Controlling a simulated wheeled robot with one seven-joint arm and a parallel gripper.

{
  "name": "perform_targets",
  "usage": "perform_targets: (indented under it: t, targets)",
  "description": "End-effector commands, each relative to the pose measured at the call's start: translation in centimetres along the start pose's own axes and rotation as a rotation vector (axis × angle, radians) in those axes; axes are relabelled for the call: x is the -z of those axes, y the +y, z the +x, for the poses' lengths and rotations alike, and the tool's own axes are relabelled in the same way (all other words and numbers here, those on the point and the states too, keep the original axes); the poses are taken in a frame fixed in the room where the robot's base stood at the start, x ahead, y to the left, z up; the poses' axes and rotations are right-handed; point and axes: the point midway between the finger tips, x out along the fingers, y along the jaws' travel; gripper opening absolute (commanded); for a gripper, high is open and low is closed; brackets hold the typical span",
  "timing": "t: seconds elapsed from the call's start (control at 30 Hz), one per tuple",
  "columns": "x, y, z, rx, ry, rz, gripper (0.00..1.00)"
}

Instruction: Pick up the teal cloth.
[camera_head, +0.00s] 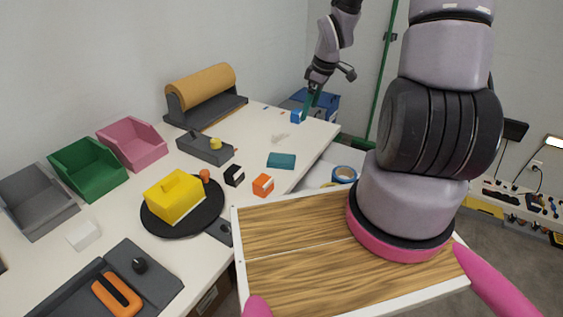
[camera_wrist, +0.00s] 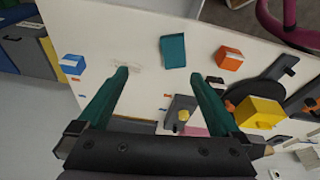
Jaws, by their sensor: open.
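The teal cloth (camera_head: 281,160) lies flat on the white table near its right edge, a small folded-looking rectangle. In the wrist view the cloth (camera_wrist: 173,51) shows beyond the gap between my fingertips, slightly right of centre, apart from them. My gripper (camera_wrist: 160,75) is open with nothing between its green fingers. In the head view my gripper (camera_head: 312,99) is raised over the far end of the table, beyond the cloth and close to a blue box in the picture.
The blue-and-white box (camera_head: 297,116) stands at the far table end. A black box (camera_head: 234,176) and an orange box (camera_head: 263,185) stand nearer than the cloth.

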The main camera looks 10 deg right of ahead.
Motion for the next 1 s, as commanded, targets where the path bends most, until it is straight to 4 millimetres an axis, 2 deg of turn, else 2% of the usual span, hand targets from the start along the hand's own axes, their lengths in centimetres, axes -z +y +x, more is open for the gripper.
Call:
perform_targets:
  t: [0.03, 0.1, 0.2, 0.3, 0.53, 0.8, 1.0]
  targets:
    - [-0.2, -0.2, 2.0, 0.033, 0.014, -0.037, 1.0]
    - [-0.1, -0.5, 4.2, 0.063, 0.042, -0.098, 1.0]
    - [0.0, -1.1, 6.8, 0.097, 0.084, -0.169, 1.0]
    - [0.2, -1.5, 8.6, 0.116, 0.121, -0.22, 1.0]
    - [0.7, -2.1, 10.8, 0.131, 0.156, -0.267, 1.0]
    - [1.2, -2.7, 14.7, 0.13, 0.155, -0.266, 1.0]
    - [1.2, -2.9, 16.2, 0.13, 0.154, -0.264, 1.0]
